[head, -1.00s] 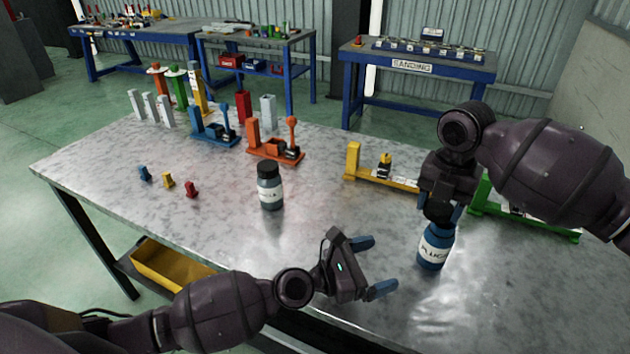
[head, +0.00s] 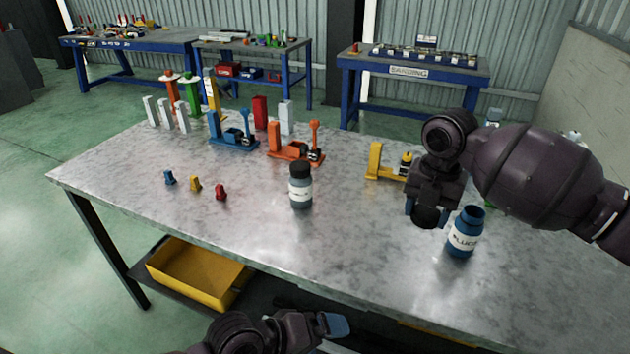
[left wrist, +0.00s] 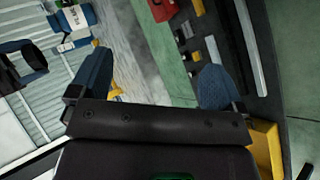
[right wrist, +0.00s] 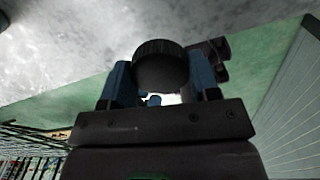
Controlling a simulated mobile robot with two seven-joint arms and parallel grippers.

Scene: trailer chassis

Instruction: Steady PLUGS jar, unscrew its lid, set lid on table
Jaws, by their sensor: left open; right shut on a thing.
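The PLUGS jar (head: 462,236) is blue with a white label and stands upright and uncapped on the table (head: 365,255). My right gripper (head: 426,207) is shut on the dark round lid (head: 428,217), just left of the jar and apart from it. The lid fills the space between the blue fingers in the right wrist view (right wrist: 162,68). My left gripper (head: 335,325) is open and empty, low at the table's front edge and away from the jar. The jar also shows at the top of the left wrist view (left wrist: 75,22).
A second, capped jar (head: 301,188) stands mid-table. Small blue, yellow and red pieces (head: 195,184) lie to its left. Blue (head: 234,137), orange (head: 296,150) and yellow (head: 378,165) fixtures line the back. The table in front of the jars is clear. A yellow bin (head: 200,272) sits below.

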